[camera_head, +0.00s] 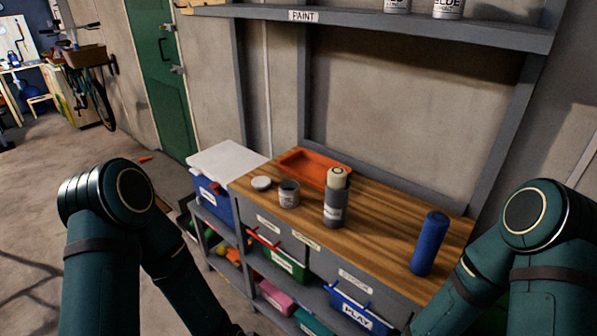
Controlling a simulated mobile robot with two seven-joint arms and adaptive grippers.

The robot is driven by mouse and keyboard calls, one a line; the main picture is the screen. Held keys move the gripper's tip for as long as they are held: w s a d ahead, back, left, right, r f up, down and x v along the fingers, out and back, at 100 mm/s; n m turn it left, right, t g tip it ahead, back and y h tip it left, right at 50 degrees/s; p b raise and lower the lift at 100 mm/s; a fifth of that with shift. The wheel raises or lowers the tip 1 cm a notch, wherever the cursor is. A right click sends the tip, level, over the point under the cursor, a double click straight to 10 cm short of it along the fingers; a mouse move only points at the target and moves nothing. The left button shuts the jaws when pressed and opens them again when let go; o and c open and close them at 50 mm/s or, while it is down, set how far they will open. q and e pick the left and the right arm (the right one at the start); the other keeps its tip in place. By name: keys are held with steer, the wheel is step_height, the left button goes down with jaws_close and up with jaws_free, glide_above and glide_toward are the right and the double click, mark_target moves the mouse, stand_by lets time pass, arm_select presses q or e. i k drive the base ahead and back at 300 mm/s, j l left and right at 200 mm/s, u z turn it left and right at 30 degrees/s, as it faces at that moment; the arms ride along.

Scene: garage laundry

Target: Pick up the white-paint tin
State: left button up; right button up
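Two tins stand on the upper shelf labelled PAINT, cut off by the top edge of the head view. The right one (448,8) reads BLUE; the left one (397,5) has a label I cannot read. A small grey open tin (289,194) with a pale label stands upright on the wooden bench top, beside a loose white lid (261,183). I cannot tell which tin is the white-paint one. My two arms reach down at the left and right, and both grippers are out of view below the frame.
The wooden bench top (385,213) also holds an orange tray (314,167), a grey cylinder with a cream top (336,200) and a blue cylinder (429,243). Labelled bins, including PLAY (357,308), sit below. A green door (160,75) and open floor are at left.

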mark_target(289, 189)
steer(key=j+z, duration=0.1)
steer(key=z, duration=0.25)
steer(key=j+z, duration=0.1)
steer(key=z, duration=0.25)
steer(key=i+j+z, duration=0.1)
steer(key=z, duration=0.25)
steer(key=j+z, duration=0.25)
steer(key=j, duration=0.25)
steer(key=k+j+z, duration=0.1)
steer(key=j+z, duration=0.2)
steer(key=j, duration=0.15)
